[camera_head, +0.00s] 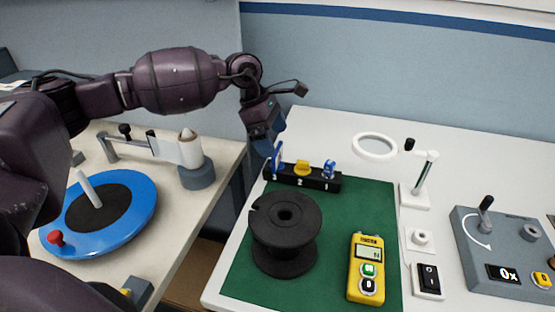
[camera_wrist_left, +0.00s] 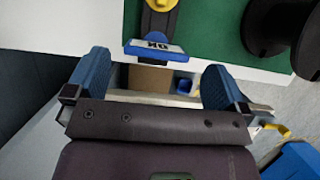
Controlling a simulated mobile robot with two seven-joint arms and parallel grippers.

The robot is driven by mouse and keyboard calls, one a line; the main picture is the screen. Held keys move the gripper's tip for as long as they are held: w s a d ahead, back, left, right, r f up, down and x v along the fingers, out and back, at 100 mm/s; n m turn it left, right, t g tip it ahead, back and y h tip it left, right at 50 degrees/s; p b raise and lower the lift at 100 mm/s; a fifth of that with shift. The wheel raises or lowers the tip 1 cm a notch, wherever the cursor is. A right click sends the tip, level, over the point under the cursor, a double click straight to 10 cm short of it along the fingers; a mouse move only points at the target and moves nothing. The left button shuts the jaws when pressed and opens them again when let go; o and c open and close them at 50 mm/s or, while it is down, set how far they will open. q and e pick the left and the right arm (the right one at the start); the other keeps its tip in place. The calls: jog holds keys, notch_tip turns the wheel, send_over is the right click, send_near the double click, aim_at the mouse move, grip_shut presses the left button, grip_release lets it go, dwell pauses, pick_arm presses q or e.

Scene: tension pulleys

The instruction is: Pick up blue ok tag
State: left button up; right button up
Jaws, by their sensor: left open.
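A black tag rack (camera_head: 312,183) stands at the back of the green mat. A blue tag (camera_head: 278,157) is at its left end, close to my left gripper (camera_head: 266,146), which is above and left of the rack. In the left wrist view the blue OK tag (camera_wrist_left: 155,48) shows its white label, with the lettering upside down. It lies ahead of the gap between the two blue fingers of my left gripper (camera_wrist_left: 158,88), which is open and empty. A second blue tag (camera_head: 329,169) is at the rack's right end. My right gripper is not in view.
A yellow tag (camera_head: 302,167) sits mid-rack. A black spool (camera_head: 285,234) and a yellow meter (camera_head: 367,267) are on the green mat (camera_head: 330,215). A ring stand (camera_head: 415,196) is to the right. A gap separates the two tables.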

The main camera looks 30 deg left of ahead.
aim_at(280, 166)
pick_arm(q)
jog(key=shift+a+x, duration=0.15)
jog(key=shift+x, duration=1.5)
jog(key=shift+a+x, duration=0.2)
jog(key=shift+x, duration=1.45)
jog(key=shift+f, duration=0.1)
jog(key=shift+c, duration=0.5)
jog(key=c, duration=0.7)
